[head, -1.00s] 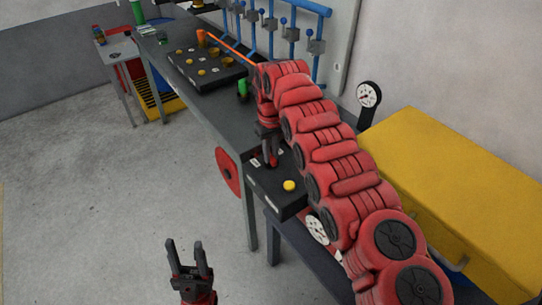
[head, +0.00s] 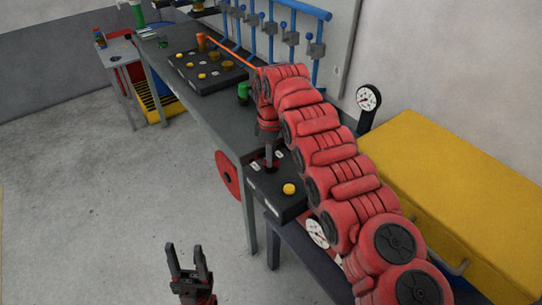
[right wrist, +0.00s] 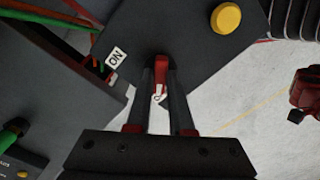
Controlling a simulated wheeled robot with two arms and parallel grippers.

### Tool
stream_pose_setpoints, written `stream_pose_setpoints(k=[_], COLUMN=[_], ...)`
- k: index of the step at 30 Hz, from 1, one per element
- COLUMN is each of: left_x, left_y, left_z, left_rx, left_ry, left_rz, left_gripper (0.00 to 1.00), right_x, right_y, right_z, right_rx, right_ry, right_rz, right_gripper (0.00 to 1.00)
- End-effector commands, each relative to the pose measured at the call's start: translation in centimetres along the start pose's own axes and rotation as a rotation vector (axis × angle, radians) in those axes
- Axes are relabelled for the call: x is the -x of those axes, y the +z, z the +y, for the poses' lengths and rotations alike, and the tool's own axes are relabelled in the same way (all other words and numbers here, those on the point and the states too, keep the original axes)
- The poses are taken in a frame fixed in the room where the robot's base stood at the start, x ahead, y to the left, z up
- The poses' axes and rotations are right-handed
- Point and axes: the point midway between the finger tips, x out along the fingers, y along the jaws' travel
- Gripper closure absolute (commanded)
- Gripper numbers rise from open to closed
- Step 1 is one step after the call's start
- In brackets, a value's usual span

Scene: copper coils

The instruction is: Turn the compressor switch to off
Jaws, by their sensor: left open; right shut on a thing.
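The black switch box (head: 282,203) sits at the near end of the grey bench, with a yellow button (head: 289,188) on top. In the right wrist view, the red switch lever (right wrist: 161,68) stands between the fingers of my right gripper (right wrist: 161,92), which is shut on it. The white ON label (right wrist: 115,57) lies left of the lever. The lever points toward a second white label (right wrist: 158,94), mostly hidden between the fingers; only an "O" shows. In the head view my right gripper (head: 269,158) reaches down onto the box. My left gripper (head: 188,262) is open and empty over the floor.
A yellow block-shaped unit (head: 455,185) stands right of my right arm. A gauge (head: 368,98) stands behind. A black panel with several buttons (head: 205,72) and blue pipes (head: 270,35) are farther back. A red disc (head: 229,176) hangs at the bench's side. The floor at left is clear.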

Motion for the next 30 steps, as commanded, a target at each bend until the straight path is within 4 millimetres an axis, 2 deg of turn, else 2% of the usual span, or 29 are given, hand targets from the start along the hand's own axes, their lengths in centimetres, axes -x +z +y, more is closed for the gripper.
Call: stream_pose_setpoints(k=[19,20,24,30], left_x=[-0.06,-0.06,-0.05,-0.04], left_y=[-0.01,-0.01,-0.01,-0.01], left_z=[0.00,0.00,0.00,0.00], left_rx=[0.000,0.000,0.000,0.000], left_ry=[0.000,0.000,0.000,0.000], left_rz=[0.000,0.000,0.000,0.000], left_gripper=[0.50,0.50,0.50,0.50], right_x=[0.22,0.22,0.15,0.08], right_y=[-0.08,-0.08,-0.05,-0.03], right_z=[0.16,0.16,0.11,0.06], right_rx=[0.046,0.046,0.045,0.045], right_ry=[0.006,0.006,0.004,0.002], right_rz=[0.004,0.004,0.003,0.002], right_gripper=[1.00,0.75,0.50,0.50])
